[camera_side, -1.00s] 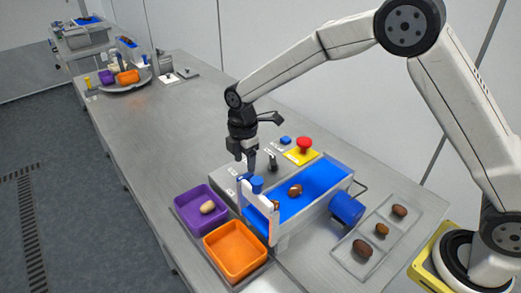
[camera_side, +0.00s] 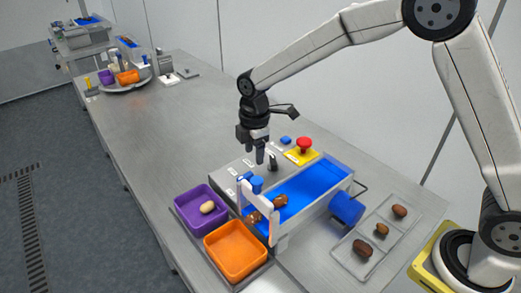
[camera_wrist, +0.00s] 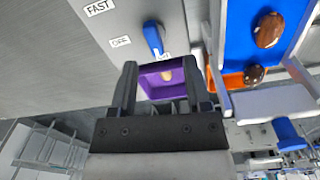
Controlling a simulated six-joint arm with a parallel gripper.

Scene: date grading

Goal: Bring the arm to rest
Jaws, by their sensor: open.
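My gripper (camera_side: 262,152) hangs open and empty above the grey control panel (camera_side: 228,178), clear of it. In the wrist view its two fingers (camera_wrist: 163,75) stand apart. A blue lever (camera_wrist: 154,38) shows beyond them beside the labels FAST and OFF. The blue conveyor belt (camera_side: 312,187) carries a brown date (camera_side: 280,200). Another brown date (camera_side: 253,217) is at the belt's front end, by the white gate frame (camera_side: 262,204). My arm reaches in from the right, bent above the table.
The purple bin (camera_side: 183,207) holds a pale date; the orange bin (camera_side: 235,271) looks empty. A clear tray (camera_side: 375,262) with three dates lies at the right. The table's left middle (camera_side: 190,120) is free.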

